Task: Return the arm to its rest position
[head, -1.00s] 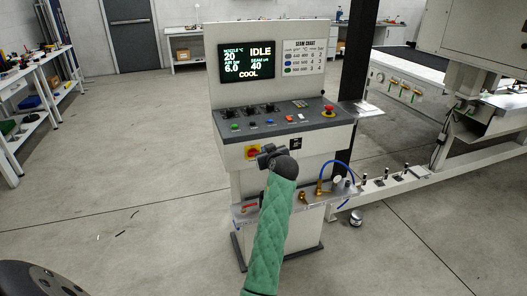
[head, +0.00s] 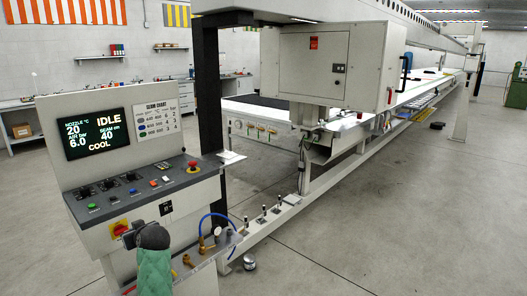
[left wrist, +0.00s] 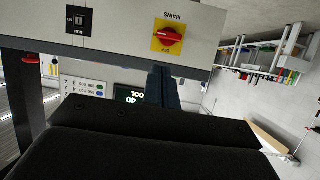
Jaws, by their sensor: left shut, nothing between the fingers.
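The welder's console (head: 130,195) stands at the left in the head view, its screen (head: 97,132) reading IDLE and COOL. Low on its front is the red mains switch on a yellow plate (head: 119,228), also seen upside down in the left wrist view (left wrist: 169,36). My left arm, in a green sleeve (head: 154,272), rises from the bottom edge to the console front. My left gripper (head: 129,239) is just beside the switch, mostly hidden behind the wrist. In the left wrist view its dark fingers (left wrist: 160,80) are shut and empty, close to the switch plate. My right gripper is out of view.
A small shelf with brass fittings (head: 201,246) and a blue hose juts from the console beside my arm. The gantry's rail (head: 330,165) and grey cabinet (head: 330,65) stand to the right. The floor at the right (head: 400,240) is open.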

